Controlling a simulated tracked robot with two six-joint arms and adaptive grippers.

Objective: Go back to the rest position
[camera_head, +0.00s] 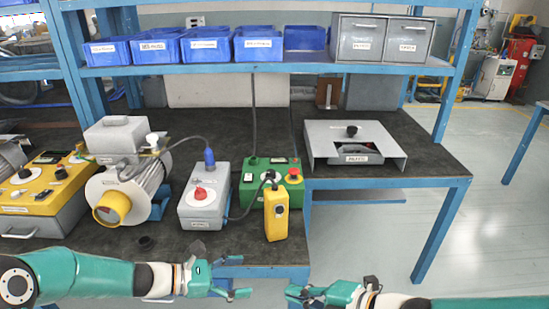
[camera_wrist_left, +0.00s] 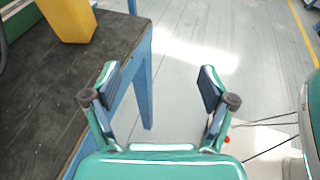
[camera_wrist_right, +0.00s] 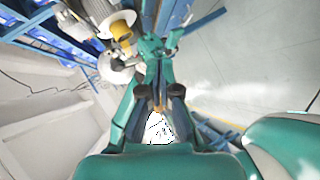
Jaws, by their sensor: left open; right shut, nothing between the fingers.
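My left gripper (camera_head: 240,280) is in front of the bench's front edge, low in the head view, pointing right. It is open and empty; the left wrist view shows its two fingers (camera_wrist_left: 160,95) spread over bare floor beside the bench. My right gripper (camera_head: 294,292) points left from the lower right, a short gap from the left gripper. It is shut and empty; its fingers (camera_wrist_right: 160,95) are together in the right wrist view. Both grippers are clear of the bench in the head view.
A grey metal frame (camera_head: 330,135) sits further right.

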